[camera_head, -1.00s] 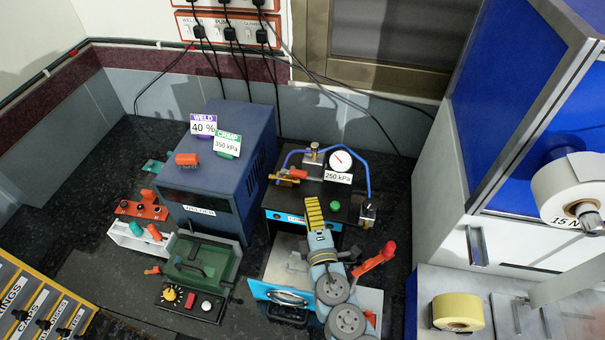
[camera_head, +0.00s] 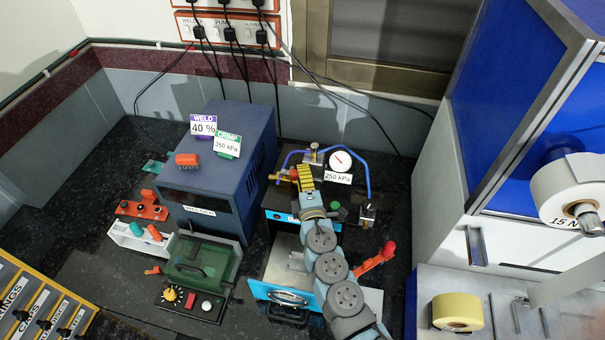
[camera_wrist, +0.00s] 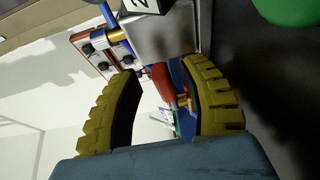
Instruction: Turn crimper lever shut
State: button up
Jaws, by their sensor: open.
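The crimper unit (camera_head: 270,215) is a black box with a blue front in the middle of the head view. A brass valve (camera_head: 283,179) with a small red lever (camera_head: 293,173) sits at its top left. My gripper (camera_head: 305,168) reaches over the box, its yellow fingers close beside the valve and partly hiding it. In the wrist view my gripper (camera_wrist: 163,66) is open, and the red lever (camera_wrist: 163,85) shows in the gap between the fingers. I cannot tell whether they touch it. The brass part shows beside the right finger.
A gauge (camera_head: 341,161), blue tubing (camera_head: 368,178) and a green button (camera_head: 335,206) are on the box. The blue welder (camera_head: 228,165) stands close on the left. Another red-handled lever (camera_head: 375,258) stands right of my arm.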

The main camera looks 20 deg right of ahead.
jog(key=shift+w+d+f, duration=0.1)
jog(key=shift+w, duration=0.35)
grip_shut()
